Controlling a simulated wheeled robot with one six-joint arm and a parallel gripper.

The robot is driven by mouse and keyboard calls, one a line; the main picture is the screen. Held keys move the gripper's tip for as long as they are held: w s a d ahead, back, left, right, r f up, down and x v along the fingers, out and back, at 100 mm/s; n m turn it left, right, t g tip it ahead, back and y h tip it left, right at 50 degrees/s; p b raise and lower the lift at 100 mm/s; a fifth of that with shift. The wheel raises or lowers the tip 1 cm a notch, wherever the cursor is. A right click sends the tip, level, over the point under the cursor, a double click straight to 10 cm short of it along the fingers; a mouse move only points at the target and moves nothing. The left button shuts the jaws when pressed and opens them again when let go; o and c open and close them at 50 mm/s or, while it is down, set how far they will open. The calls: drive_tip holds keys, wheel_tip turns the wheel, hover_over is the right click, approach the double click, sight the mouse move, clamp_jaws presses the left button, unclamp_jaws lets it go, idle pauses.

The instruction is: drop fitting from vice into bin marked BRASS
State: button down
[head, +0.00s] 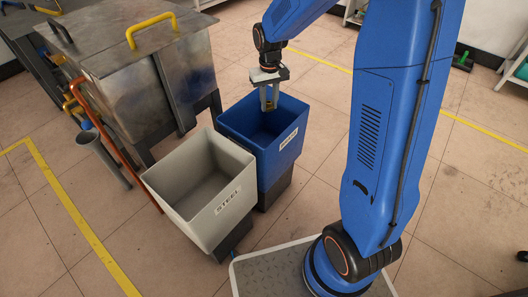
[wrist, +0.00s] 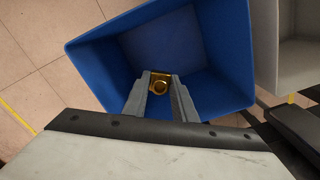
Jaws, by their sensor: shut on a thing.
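My gripper (head: 269,98) is over the blue bin (head: 240,122), pointing down at its opening. In the wrist view my gripper (wrist: 160,92) is shut on a brass fitting (wrist: 159,84), a gold-coloured piece with a round opening, held between the two grey fingers. The blue bin (wrist: 88,58) fills the view behind the fitting, and its visible inside looks empty. The bin carries a white label (head: 288,139) whose lettering is too small to read surely. In the head view the fitting is small and hard to make out between the fingers.
A grey bin marked STEEL (head: 165,184) stands next to the blue bin, in front and to the left; it also shows in the wrist view (wrist: 300,62). Tiled floor lies around, with yellow lines.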

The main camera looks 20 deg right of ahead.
drive_tip(key=shift+f, duration=0.5)
drive_tip(key=c, duration=1.4)
unclamp_jaws()
wheel_tip(320, 180, up, 17)
drive_tip(key=shift+r, duration=0.2)
drive_tip(key=shift+s, duration=0.1)
